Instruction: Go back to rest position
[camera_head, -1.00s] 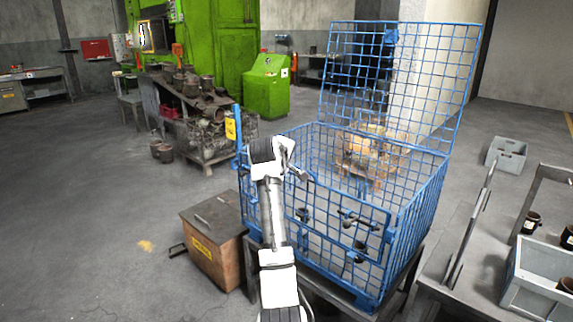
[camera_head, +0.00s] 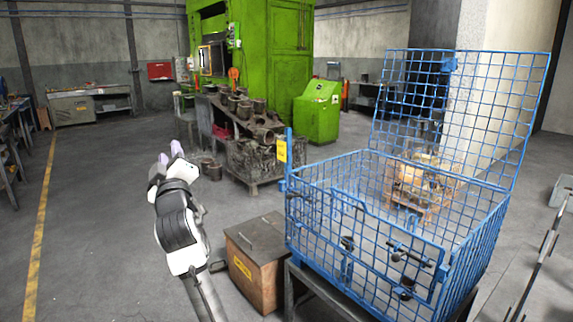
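My arm reaches up from the bottom of the head view, left of the blue mesh cage. My gripper (camera_head: 171,154) is at its far end, over open floor. Its two pale fingertips stand apart with a gap between them, and nothing shows in that gap. The gripper is clear of the cage and of the wooden box.
The blue mesh cage (camera_head: 300,215) stands on a dark frame at right, its lid raised. A wooden box (camera_head: 262,270) with a yellow label sits beside it. A cluttered workbench (camera_head: 245,125) stands before the green press (camera_head: 262,60). Floor at left is clear.

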